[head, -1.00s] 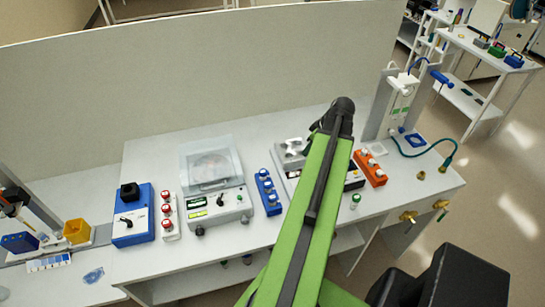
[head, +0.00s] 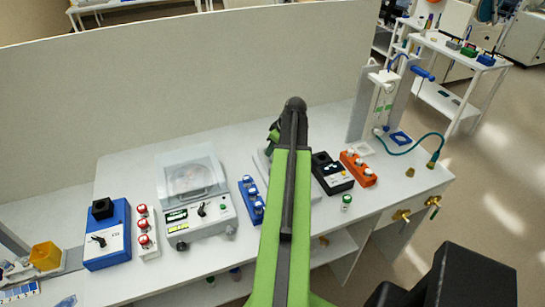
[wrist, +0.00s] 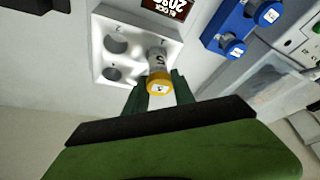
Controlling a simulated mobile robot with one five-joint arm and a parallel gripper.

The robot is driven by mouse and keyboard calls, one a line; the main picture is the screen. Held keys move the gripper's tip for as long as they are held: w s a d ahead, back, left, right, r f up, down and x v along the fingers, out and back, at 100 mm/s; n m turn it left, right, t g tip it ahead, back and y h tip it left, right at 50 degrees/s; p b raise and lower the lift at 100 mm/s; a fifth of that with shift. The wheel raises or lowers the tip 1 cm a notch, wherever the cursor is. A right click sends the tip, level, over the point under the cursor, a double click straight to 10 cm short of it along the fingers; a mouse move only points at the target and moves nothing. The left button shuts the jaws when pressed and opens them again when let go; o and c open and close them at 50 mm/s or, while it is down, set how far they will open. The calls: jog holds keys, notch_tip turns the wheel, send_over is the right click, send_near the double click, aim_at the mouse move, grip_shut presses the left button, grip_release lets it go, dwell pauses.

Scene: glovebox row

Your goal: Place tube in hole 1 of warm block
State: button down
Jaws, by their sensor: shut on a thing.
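My gripper (wrist: 159,88) is shut on a tube (wrist: 157,62) with a yellow cap and a dark mark on its pale side. The tube's far end points at a pale block (wrist: 138,22) with round holes. Two empty holes show left of the tube, one beside a "2"; the tube covers the block's right part. I cannot tell whether its end is inside a hole or above it. In the head view my arm hides the tube and most of the pale block (head: 262,163).
Right of my arm are a black device (head: 334,180), an orange rack (head: 360,170) and a green-capped vial (head: 346,202). A centrifuge (head: 195,190) stands further left.

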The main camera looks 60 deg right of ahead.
notch_tip(320, 180, down, 3)
jog(key=shift+f+b, duration=0.2)
jog(key=shift+b, duration=0.85)
jog(key=shift+r, duration=0.25)
jog(key=shift+f, duration=0.25)
jog(key=c, duration=1.1)
grip_release()
jog(key=shift+r, duration=0.1)
jog(key=shift+o, duration=0.2)
jog(key=p+v, duration=1.1)
jog(key=v, duration=0.1)
jog(key=shift+r+p, duration=0.25)
jog(key=shift+p, duration=0.1)
